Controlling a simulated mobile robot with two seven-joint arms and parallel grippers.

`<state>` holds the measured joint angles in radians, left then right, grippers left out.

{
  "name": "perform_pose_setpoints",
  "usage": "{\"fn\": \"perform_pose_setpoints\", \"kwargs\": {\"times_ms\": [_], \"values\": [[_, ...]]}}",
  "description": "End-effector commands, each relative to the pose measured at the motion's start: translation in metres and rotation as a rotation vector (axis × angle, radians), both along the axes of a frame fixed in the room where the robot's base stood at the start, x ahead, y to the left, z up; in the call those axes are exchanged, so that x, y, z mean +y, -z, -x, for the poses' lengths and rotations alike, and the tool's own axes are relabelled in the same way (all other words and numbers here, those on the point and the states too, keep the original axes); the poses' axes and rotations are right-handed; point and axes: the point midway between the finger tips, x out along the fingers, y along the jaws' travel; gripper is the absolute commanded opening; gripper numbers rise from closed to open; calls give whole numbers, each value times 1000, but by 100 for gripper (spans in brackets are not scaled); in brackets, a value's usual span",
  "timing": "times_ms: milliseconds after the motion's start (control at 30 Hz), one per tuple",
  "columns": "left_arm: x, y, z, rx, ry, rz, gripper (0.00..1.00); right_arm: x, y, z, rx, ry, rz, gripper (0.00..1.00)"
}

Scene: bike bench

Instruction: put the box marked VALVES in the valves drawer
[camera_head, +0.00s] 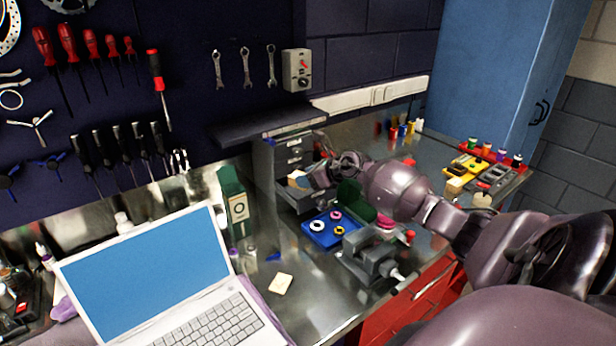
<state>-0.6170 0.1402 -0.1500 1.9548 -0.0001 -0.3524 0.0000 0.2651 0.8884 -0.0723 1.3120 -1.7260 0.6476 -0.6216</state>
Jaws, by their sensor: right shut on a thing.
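A small grey drawer unit (292,145) stands on the metal bench under the shelf. One of its lower drawers (291,203) is pulled out; I cannot read its label. A small cream and blue box (298,179) is at the mouth of this open drawer; its marking is too small to read. My right gripper (311,180) reaches in from the right, with its fingers at the box. It is shut on the box, and the wrist partly hides the drawer unit. I cannot tell if the box touches the drawer floor. My left gripper is not in view.
A blue tray (314,239) with coloured rings lies in front of the drawer, beside a grey vise (368,262). A green box (235,203) stands left of the drawer unit. An open laptop (145,265) fills the left front. Small items line the right bench.

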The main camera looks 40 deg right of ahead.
Motion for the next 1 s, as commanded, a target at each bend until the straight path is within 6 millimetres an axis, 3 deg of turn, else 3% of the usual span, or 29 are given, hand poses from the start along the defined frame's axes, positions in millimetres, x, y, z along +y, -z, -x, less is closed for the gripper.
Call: {"fn": "perform_pose_setpoints", "kwargs": {"times_ms": [800, 833, 967, 1000], "values": [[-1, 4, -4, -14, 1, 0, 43, 0, 11, 0, -1, 0, 0, 18], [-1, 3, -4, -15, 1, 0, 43, 0, 12, 0, 0, 0, 0, 51], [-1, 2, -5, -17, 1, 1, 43, 0, 11, 0, 0, 0, 0, 71], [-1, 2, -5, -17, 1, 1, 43, 0, 11, 0, 0, 0, 0, 72]]}}
